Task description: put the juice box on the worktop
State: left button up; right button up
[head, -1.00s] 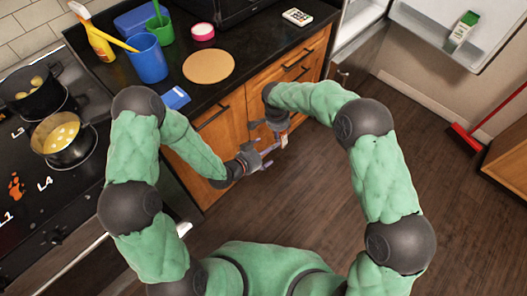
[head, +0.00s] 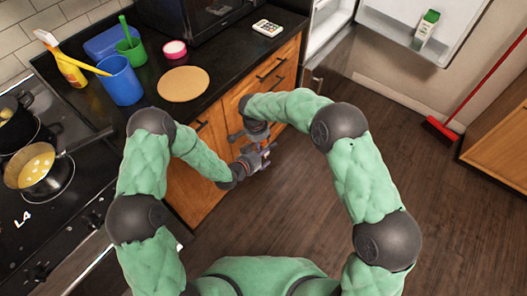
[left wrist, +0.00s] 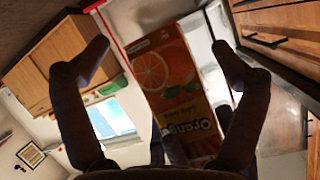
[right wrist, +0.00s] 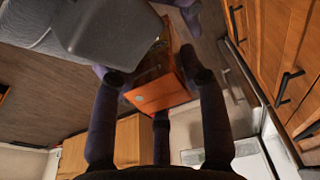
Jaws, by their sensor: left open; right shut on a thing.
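The juice box is an orange carton with an orange-fruit picture, tilted in the left wrist view (left wrist: 168,85). It also shows in the right wrist view (right wrist: 160,92), between the fingers of my right gripper (right wrist: 153,75), which is shut on it. My left gripper (left wrist: 161,48) is open, its fingers spread on either side of the carton with gaps. In the head view the two grippers meet in front of the wooden drawers, below the counter edge, and the box is mostly hidden there. The black worktop (head: 228,65) lies above and behind them.
On the worktop are a round cork mat (head: 183,84), blue jug (head: 120,80), green cup (head: 131,49), pink-rimmed tub (head: 174,48), spray bottle (head: 68,70) and a white device (head: 267,27). A stove with pots (head: 30,165) is at left. An open fridge is at right.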

pick_arm(q)
jog(key=c, duration=1.4)
jog(key=shift+s+f, duration=0.1)
pick_arm(e)
jog(key=shift+r, duration=0.8)
pick_arm(q)
jog(key=shift+f, duration=0.1)
pick_arm(e)
jog(key=shift+w+r, duration=0.1)
jog(key=shift+o, duration=0.2)
jog(key=shift+r, duration=0.35)
pick_arm(q)
jog(key=shift+c, duration=1)
pick_arm(e)
jog(key=r, duration=0.3)
jog(key=s+r, duration=0.1)
jog(key=r, duration=0.2)
jog(key=a+r, duration=0.1)
jog(key=r, duration=0.2)
jog(key=shift+s+r, duration=0.25)
jog(key=shift+s, duration=0.05)
grip_shut()
jog(key=shift+s+a+r, duration=0.1)
jog(key=shift+s+r, duration=0.05)
jog(key=shift+r, duration=0.3)
pick_arm(q)
jog(key=shift+r, duration=0.2)
